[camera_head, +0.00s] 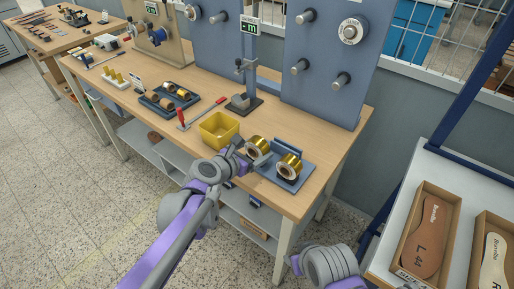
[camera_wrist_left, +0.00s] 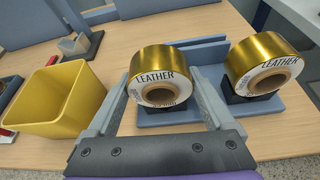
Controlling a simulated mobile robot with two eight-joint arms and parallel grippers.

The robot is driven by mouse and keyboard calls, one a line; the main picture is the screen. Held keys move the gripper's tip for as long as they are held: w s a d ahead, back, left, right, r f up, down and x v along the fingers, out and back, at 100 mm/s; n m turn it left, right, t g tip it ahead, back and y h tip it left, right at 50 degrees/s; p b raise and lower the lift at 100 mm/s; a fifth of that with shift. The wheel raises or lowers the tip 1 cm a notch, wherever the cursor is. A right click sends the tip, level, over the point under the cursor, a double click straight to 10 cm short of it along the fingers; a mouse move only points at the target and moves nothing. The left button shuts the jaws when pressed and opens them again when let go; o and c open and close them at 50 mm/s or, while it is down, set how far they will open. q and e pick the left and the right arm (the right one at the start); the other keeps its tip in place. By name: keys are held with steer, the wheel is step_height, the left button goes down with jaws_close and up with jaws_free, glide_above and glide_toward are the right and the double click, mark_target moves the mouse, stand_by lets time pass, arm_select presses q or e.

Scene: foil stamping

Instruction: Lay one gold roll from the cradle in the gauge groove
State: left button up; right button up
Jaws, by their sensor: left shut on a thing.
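My left gripper (camera_head: 255,155) is at the nearer-left gold roll (camera_head: 259,145). In the left wrist view its fingers (camera_wrist_left: 163,82) lie on either side of this roll (camera_wrist_left: 163,58), shut on it. The roll has a white "LEATHER" label and a brown core. Whether it is clear of its support cannot be told. A second gold roll (camera_head: 289,165) rests on a black support on the blue-grey base (camera_head: 296,183); it also shows in the left wrist view (camera_wrist_left: 262,63). I cannot single out the gauge groove. My right arm shows at the bottom; its gripper's state is unclear.
A yellow bin (camera_head: 218,130) stands just left of the rolls. A dark blue tray (camera_head: 152,104) holds several small rolls. Pegged panels (camera_head: 335,85) rise behind. Bare wood (camera_head: 325,150) lies to the right.

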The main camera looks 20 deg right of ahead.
arm_select(q)
steer(key=shift+c, duration=1.2)
steer(key=shift+r, duration=0.15)
